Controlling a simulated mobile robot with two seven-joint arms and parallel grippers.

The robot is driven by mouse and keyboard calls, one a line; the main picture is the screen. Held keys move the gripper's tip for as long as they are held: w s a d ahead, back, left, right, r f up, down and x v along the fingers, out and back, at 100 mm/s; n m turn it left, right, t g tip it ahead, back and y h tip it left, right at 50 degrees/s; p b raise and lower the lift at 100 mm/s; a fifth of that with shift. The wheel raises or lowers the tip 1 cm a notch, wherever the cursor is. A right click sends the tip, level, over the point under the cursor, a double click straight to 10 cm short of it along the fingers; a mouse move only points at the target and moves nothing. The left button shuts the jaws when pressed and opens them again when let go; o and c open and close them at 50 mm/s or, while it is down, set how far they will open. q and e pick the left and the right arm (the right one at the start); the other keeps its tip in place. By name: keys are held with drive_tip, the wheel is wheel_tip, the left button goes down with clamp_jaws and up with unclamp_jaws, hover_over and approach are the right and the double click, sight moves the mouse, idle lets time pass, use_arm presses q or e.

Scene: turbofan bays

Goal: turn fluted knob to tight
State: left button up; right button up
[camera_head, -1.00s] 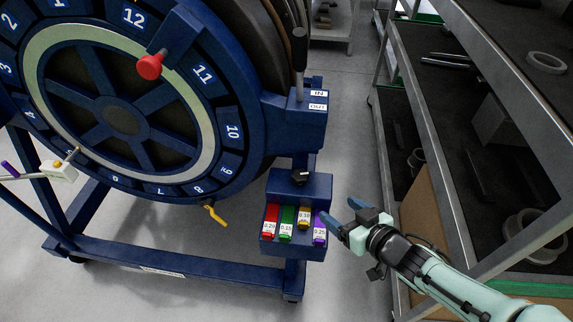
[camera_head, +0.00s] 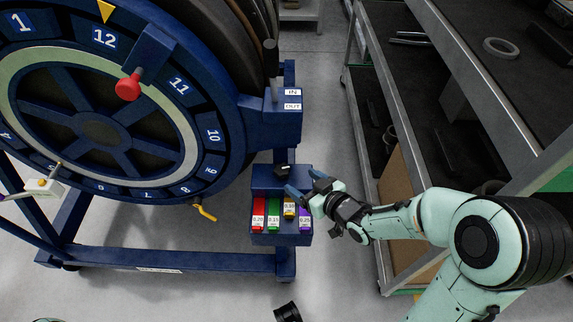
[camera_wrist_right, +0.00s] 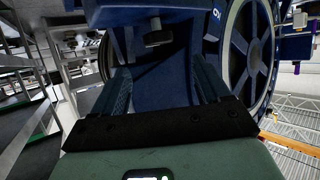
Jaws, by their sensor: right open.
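The black fluted knob (camera_head: 283,170) sits on the blue box at the right side of the turbofan stand. In the right wrist view, a dark knob shape (camera_wrist_right: 157,38) shows ahead, near the top and roughly between the fingers. My right gripper (camera_head: 303,182) is open and empty, just right of the knob, its blue fingers pointing at the box. In the head view the fingers look close to the knob, but I cannot tell whether they touch it.
Below the knob, a tray (camera_head: 281,239) holds red, green, yellow and purple labelled pieces. An IN/OUT lever box (camera_head: 288,112) stands above. The numbered wheel with a red knob (camera_head: 128,88) fills the left. Metal shelving (camera_head: 400,150) stands at the right.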

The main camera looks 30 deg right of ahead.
sight(283, 170)
drive_tip(key=x, duration=0.9)
drive_tip(key=shift+w+f, duration=0.1)
drive_tip(key=shift+f, duration=0.05)
use_arm(q)
drive_tip(key=shift+s+d+r+g, duration=0.2)
drive_tip(key=shift+s+r+g, duration=0.1)
drive_tip(key=shift+s+r, duration=0.25)
use_arm(e)
drive_tip(key=c, duration=1)
drive_tip(key=shift+c, duration=0.2)
use_arm(q)
drive_tip(key=shift+w+f, duration=0.1)
